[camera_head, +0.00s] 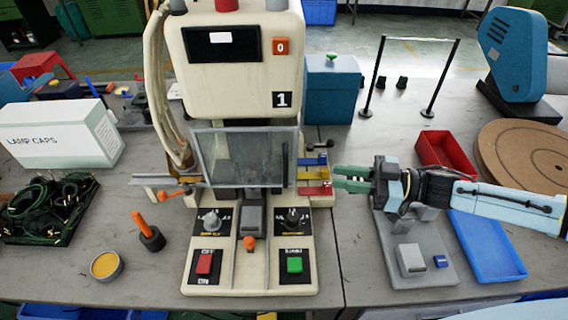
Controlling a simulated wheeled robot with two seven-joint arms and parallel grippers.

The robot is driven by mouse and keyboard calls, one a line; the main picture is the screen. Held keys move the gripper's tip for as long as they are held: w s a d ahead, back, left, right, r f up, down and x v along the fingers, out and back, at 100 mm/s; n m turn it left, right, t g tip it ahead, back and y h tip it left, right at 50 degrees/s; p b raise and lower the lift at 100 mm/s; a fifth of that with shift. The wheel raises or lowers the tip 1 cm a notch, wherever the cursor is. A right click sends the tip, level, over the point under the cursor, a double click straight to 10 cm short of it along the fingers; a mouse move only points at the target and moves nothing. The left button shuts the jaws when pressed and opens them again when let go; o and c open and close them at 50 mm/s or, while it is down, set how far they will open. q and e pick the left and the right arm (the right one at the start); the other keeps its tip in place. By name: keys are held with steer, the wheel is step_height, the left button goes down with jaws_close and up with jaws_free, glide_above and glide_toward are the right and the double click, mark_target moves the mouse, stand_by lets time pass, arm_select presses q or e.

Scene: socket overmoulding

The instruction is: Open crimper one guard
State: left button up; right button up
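Crimper one (242,62) is the cream machine marked "1" in the middle of the head view. Its guard (245,158) is a clear, grey-framed panel that stands upright across the front of the work opening, so it looks closed. My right gripper (338,179) has green fingers and comes in from the right. It points left, just right of the crimper's side, close to the coloured blocks there. Its fingers look a little apart, with nothing seen between them. It appears clear of the guard. My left gripper is not in view.
Blue, yellow and red blocks (313,174) sit at the guard's right edge. A grey fixture (419,252) and blue tray (487,246) lie below my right arm, with a red tray (443,152) behind. An orange-handled tool (148,232) and yellow tin (105,266) stand left.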

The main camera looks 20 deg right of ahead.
mark_target(286, 184)
steer(key=x, duration=1.2)
steer(key=shift+w+a, duration=0.1)
steer(key=shift+a, duration=0.25)
steer(key=shift+c, duration=0.3)
jaws_close()
